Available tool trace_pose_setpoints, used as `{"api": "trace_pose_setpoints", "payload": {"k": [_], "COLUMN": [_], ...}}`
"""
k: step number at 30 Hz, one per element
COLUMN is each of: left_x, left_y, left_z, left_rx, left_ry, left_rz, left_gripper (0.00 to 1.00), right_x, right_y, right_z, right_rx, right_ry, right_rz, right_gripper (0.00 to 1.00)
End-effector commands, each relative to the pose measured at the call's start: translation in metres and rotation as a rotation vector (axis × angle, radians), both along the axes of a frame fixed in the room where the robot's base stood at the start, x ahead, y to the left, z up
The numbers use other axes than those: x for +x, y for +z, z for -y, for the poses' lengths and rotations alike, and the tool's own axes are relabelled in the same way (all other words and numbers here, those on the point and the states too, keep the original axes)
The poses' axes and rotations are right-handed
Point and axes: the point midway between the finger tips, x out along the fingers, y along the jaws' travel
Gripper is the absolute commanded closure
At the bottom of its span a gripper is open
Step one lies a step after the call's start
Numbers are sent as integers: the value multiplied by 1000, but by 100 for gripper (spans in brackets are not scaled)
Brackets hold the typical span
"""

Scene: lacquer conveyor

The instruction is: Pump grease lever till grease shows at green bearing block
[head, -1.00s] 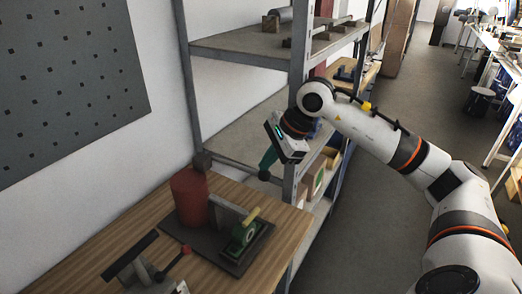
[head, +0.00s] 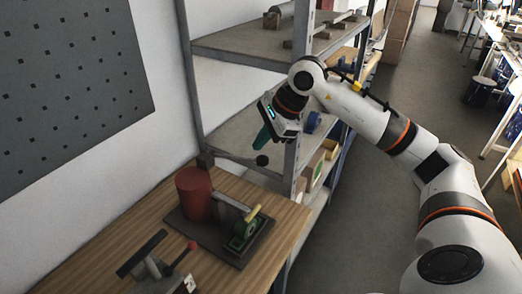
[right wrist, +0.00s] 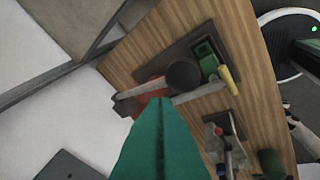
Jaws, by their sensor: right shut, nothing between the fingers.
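The grease pump has a red cylinder (head: 195,194) on a dark base plate at the back of the wooden table. The green bearing block (head: 243,236), with a yellow shaft, stands at the right of the plate; it also shows in the right wrist view (right wrist: 206,52). The lever's black ball knob (head: 262,160) is just below my right gripper (head: 263,144), which has teal fingers, shut and empty. In the right wrist view the knob (right wrist: 183,75) is just beyond the fingertips; I cannot tell if they touch. No grease can be made out. My left gripper is not in view.
A metal shelf rack (head: 262,55) stands close behind my right gripper. A grey fixture with a red-knobbed handle (head: 192,246) sits at the table's front. The wooden table (head: 120,236) is bare left of the pump. Open floor lies at right.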

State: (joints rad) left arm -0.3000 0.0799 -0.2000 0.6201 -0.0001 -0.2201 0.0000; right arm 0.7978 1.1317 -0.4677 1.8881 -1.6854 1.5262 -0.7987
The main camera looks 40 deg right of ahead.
Motion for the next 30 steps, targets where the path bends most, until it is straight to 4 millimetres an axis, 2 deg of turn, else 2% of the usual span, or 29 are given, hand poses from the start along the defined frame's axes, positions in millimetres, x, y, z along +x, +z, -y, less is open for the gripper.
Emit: {"api": "trace_pose_setpoints", "payload": {"k": [10,24,30], "left_x": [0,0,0], "left_y": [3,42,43], "left_z": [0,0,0], "left_rx": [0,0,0], "left_ry": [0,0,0], "left_rz": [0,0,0], "left_gripper": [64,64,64], "right_x": [1,13,14], "right_y": [3,46,48], "right_z": [0,-5,-6], "right_rx": [0,1,0], "right_ry": [0,1,0], "right_rz": [0,1,-1], "right_gripper": [100,100,100]}}
